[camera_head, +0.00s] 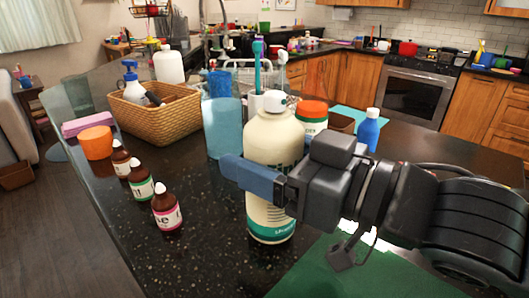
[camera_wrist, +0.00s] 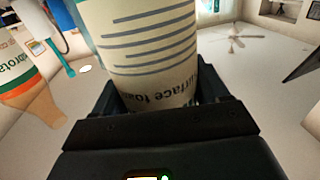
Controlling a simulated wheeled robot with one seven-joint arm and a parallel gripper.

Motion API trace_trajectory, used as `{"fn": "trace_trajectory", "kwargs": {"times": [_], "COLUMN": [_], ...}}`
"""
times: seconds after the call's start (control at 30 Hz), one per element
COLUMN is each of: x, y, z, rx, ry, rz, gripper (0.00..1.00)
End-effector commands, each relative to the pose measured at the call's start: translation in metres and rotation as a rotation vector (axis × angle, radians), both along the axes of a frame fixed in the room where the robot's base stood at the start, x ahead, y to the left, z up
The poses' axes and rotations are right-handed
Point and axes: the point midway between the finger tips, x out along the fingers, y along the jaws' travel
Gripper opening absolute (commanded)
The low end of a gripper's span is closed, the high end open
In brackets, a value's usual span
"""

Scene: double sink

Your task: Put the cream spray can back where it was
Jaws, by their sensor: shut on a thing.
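The cream spray can (camera_head: 272,150) stands upright over the dark counter in the middle of the head view, with a white cap and a teal band at its base. My gripper (camera_head: 262,182) reaches in from the right and is shut on the can, one blue finger showing across its front. In the wrist view the can (camera_wrist: 150,45) fills the space between the fingers of my gripper (camera_wrist: 158,105). I cannot tell whether the can's base touches the counter.
A red-capped container (camera_head: 312,115) and a blue bottle (camera_head: 368,130) stand behind the can. A blue tumbler (camera_head: 224,128) is left of it. Several brown bottles (camera_head: 166,208), an orange cup (camera_head: 96,142) and a wicker basket (camera_head: 160,118) stand further left. Counter is clear at front left.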

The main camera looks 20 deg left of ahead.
Motion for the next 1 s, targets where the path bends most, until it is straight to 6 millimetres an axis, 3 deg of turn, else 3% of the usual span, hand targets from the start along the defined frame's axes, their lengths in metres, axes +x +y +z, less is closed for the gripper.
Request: {"fn": "trace_trajectory", "kwargs": {"times": [0.5,0.53,0.77,1.0], "x": [-0.001,-0.001,-0.001,0.000], "y": [0.000,0.000,0.000,0.000], "z": [-0.013,-0.013,-0.012,-0.012], "rx": [0.003,0.001,0.001,0.001], "ry": [-0.002,0.000,0.000,0.000], "rz": [0.001,0.001,0.001,0.001], "gripper": [0.23,0.76,0.98,0.99]}}
